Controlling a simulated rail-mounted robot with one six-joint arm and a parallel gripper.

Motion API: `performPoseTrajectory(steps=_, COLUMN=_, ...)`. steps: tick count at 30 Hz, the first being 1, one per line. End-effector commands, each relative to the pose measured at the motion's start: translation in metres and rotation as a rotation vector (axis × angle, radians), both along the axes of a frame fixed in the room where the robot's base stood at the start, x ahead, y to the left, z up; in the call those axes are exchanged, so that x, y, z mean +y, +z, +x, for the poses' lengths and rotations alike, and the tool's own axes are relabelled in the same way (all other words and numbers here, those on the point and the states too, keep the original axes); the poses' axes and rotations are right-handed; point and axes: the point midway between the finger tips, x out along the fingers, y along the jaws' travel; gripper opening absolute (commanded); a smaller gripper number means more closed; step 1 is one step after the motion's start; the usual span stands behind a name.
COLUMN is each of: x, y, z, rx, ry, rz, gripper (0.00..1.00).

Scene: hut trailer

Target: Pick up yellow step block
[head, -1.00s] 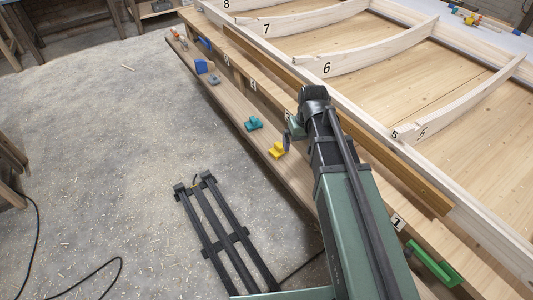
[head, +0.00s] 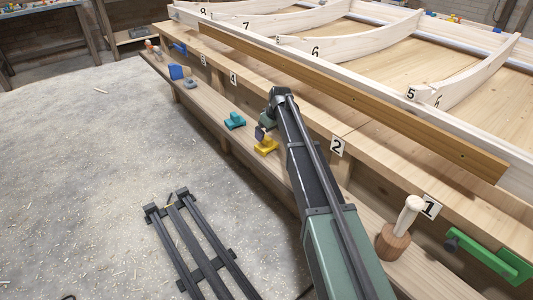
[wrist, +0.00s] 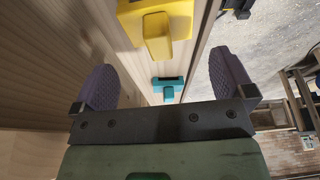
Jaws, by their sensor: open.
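The yellow step block (head: 266,146) sits on the long low wooden shelf, below the bench edge. In the wrist view the yellow block (wrist: 156,22) shows at the top, just beyond and between the two fingers, cut off by the frame edge. My gripper (wrist: 163,85) is open and empty, with purple padded fingers spread apart. In the head view my gripper (head: 262,130) is right beside the yellow block, partly hidden by my arm. I cannot tell whether they touch.
A teal block (head: 235,121) sits on the shelf (head: 205,110) farther along, with blue (head: 178,72) and grey (head: 190,84) pieces beyond. A wooden mallet (head: 396,240) stands nearer on the shelf. A green clamp (head: 490,256) is at right. The bench (head: 290,108) rises alongside.

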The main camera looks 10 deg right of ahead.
Motion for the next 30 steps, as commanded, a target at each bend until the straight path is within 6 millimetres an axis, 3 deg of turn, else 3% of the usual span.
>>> performPoseTrajectory(steps=1, x=0.001, y=-0.018, z=0.003, rx=0.0, ry=0.0, rz=0.0, gripper=1.0)
performPoseTrajectory(steps=7, x=0.003, y=-0.02, z=0.005, rx=0.0, ry=-0.001, rz=0.0, gripper=1.0)
performPoseTrajectory(steps=15, x=0.01, y=-0.067, z=0.019, rx=0.0, ry=-0.002, rz=0.0, gripper=1.0)
performPoseTrajectory(steps=22, x=0.011, y=-0.064, z=0.019, rx=0.0, ry=-0.002, rz=0.0, gripper=1.0)
performPoseTrajectory(steps=30, x=0.011, y=-0.064, z=0.019, rx=0.0, ry=-0.002, rz=0.0, gripper=0.6)
